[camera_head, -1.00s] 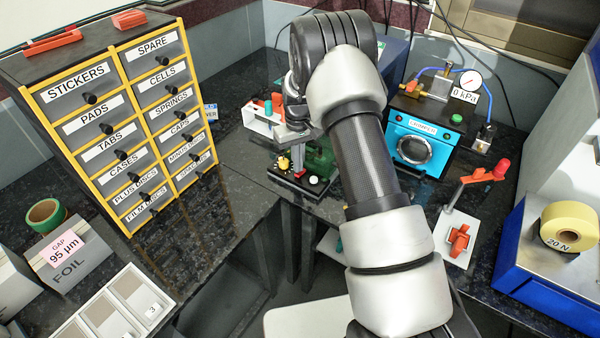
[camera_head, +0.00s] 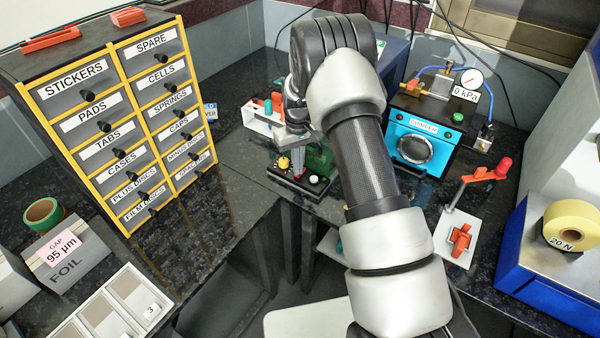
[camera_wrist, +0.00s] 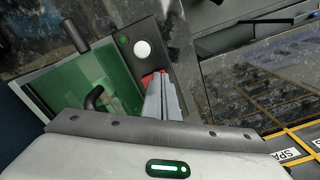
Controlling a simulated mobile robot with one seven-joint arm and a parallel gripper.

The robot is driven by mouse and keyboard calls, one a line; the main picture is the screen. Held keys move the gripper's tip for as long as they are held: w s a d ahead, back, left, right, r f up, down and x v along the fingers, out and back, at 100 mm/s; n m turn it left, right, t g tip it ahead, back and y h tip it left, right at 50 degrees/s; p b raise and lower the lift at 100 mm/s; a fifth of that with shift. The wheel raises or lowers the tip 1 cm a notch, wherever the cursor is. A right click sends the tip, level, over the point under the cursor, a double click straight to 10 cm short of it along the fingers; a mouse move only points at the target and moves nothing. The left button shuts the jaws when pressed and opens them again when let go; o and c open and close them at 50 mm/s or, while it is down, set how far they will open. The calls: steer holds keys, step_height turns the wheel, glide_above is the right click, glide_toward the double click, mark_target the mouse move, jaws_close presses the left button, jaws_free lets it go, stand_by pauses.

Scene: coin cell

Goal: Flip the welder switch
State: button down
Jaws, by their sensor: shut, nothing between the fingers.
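The welder is a green machine (camera_head: 320,157) on a black base, partly hidden behind my arm in the head view. Its base carries a yellow knob (camera_head: 283,162) and a white round button (camera_head: 313,180). My gripper (camera_wrist: 158,77) is shut and empty, pointing down over the base. Its fingertips are right at the red part; I cannot tell whether they touch. The fingers hide part of the base.
A white rack (camera_head: 262,120) with coloured tools stands left of the welder. The blue crimper (camera_head: 418,147) is to the right. A labelled drawer cabinet (camera_head: 120,130) stands at the left, with bare dark bench (camera_head: 215,205) between it and the welder.

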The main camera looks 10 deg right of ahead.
step_height(320, 180, up, 7)
steer(key=p, duration=0.3)
stand_by(0.6)
stand_by(0.4)
steer(key=s+r+t+p, duration=0.1)
steer(key=s+r, duration=0.3)
steer(key=r, duration=0.4)
steer(key=s+r+m+t, duration=0.1)
steer(key=s+r, duration=0.3)
steer(key=r, duration=0.5)
steer(key=s+r+t+p, duration=0.1)
steer(key=s+r, duration=0.2)
steer(key=r, duration=0.5)
steer(key=s+r+m+t+p, duration=0.1)
steer(key=s+r, duration=0.3)
steer(key=s, duration=0.7)
steer(key=s+r+m+t, duration=0.1)
steer(key=s+r, duration=0.2)
steer(key=s, duration=0.9)
steer(key=shift+d+r+t+p, duration=0.3)
steer(key=shift+d+r+p, duration=0.05)
steer(key=shift+d+r, duration=0.05)
